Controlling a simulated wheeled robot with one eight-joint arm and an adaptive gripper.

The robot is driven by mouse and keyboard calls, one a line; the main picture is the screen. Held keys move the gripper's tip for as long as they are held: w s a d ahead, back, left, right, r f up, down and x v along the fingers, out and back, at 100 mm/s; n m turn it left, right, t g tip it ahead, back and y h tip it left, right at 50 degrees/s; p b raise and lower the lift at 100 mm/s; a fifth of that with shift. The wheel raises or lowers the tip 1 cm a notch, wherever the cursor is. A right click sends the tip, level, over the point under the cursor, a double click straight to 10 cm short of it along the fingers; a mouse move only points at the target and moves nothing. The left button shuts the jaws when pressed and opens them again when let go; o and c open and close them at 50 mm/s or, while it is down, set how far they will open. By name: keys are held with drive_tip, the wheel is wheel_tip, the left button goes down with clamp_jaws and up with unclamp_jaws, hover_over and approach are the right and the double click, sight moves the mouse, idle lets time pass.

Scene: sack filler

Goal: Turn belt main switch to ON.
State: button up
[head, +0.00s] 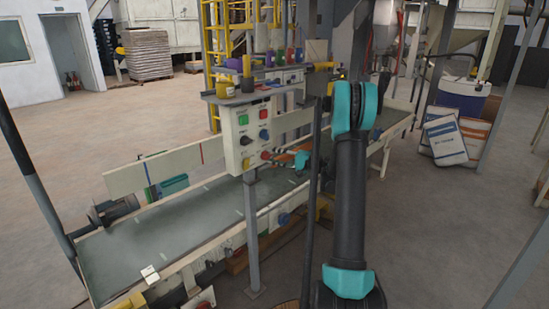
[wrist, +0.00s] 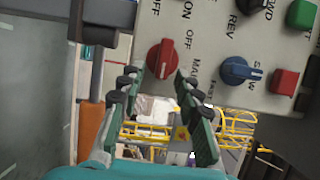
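The control panel (head: 233,142) is a pale box on a grey post beside the conveyor belt. In the wrist view the main switch (wrist: 162,58) is a red rotary knob, with ON, OFF and MAIN lettering beside it; I cannot tell which mark it points to. My gripper (wrist: 157,76) is open, its green, dark-tipped fingers spread to either side just below the knob in the picture. I see no clear contact with the knob.
A blue knob (wrist: 235,70), red button (wrist: 284,82) and green button (wrist: 301,14) are close by on the panel. A shelf with cups (head: 246,86) is above the panel. The conveyor belt (head: 160,240) runs behind it. Sacks (head: 446,141) lie to the right.

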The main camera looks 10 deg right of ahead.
drive_tip(key=v, duration=1.1)
drive_tip(key=shift+s+d, duration=0.15)
drive_tip(key=shift+d, duration=0.2)
drive_tip(key=s+a+f+n+g+h, duration=0.1)
drive_tip(key=s+a+g+h, duration=0.15)
drive_tip(key=s+a, duration=0.45)
drive_tip(key=s+a+f+n+g+h, duration=0.1)
drive_tip(key=s+a+f+g+h, duration=0.1)
drive_tip(key=s+a+h, duration=0.35)
drive_tip(key=s+d+f+n+h, duration=0.2)
drive_tip(key=s+f+h, duration=0.1)
drive_tip(key=s, duration=0.9)
drive_tip(key=s+d+f+n+h, duration=0.2)
drive_tip(key=s+f+h, duration=0.1)
drive_tip(key=s, duration=0.9)
drive_tip(key=shift+s+f+g+h, duration=0.15)
drive_tip(key=shift+f+g+h, duration=0.25)
drive_tip(key=shift+h, duration=0.2)
drive_tip(key=shift+o, duration=0.6)
